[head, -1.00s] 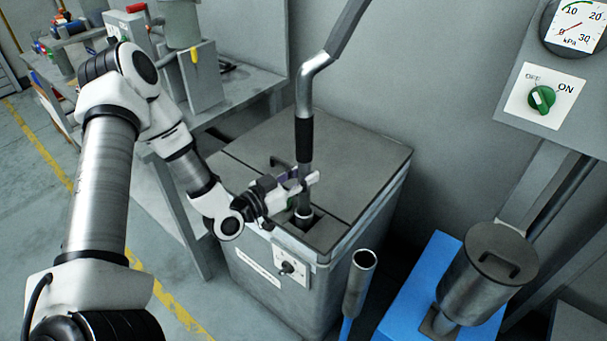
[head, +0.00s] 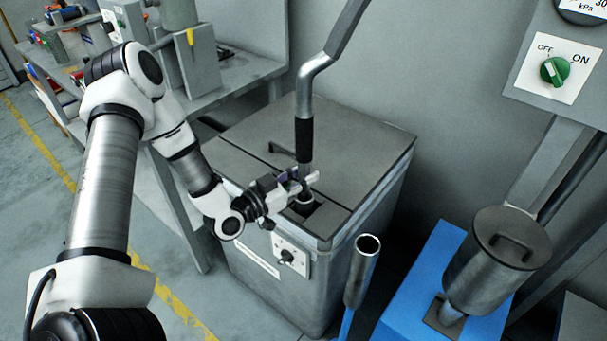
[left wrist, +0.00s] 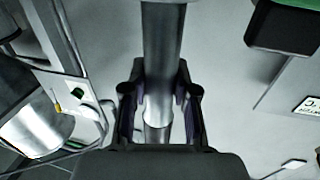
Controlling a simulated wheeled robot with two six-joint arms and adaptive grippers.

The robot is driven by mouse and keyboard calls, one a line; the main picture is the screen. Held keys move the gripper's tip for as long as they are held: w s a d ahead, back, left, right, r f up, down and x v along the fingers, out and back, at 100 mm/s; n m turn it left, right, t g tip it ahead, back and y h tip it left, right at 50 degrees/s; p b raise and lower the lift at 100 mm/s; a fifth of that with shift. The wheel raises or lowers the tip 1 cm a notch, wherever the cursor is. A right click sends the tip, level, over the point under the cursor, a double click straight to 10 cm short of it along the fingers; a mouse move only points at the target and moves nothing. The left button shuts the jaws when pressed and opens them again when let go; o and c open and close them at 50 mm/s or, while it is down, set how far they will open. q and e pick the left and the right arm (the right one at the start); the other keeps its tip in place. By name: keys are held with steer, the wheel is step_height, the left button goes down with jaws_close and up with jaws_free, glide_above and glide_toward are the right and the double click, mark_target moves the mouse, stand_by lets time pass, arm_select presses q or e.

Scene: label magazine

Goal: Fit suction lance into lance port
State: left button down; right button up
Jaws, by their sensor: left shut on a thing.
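The suction lance (head: 305,140) is a bent metal tube with a black sleeve, standing near upright and running out of the top of the head view. My left gripper (head: 300,182) is shut on its lower part, below the sleeve. In the left wrist view the lance (left wrist: 161,60) passes between the fingers. The lance port (head: 322,214) is a dark square opening in the top of the grey cabinet. The lance's lower end is at this opening, partly behind the gripper. I cannot tell how far it is in. My right gripper is not in view.
The grey cabinet (head: 365,165) has a switch plate (head: 291,257) on its front. An open metal tube (head: 362,270) on a blue support stands right of it. A lidded metal canister (head: 490,270) and a panel with a green knob (head: 554,71) are further right. A workbench (head: 235,85) is behind left.

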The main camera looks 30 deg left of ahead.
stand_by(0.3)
arm_select(q)
steer(key=c, duration=0.8)
jaws_free()
steer(key=shift+f, duration=0.1)
steer(key=shift+v, duration=3.75)
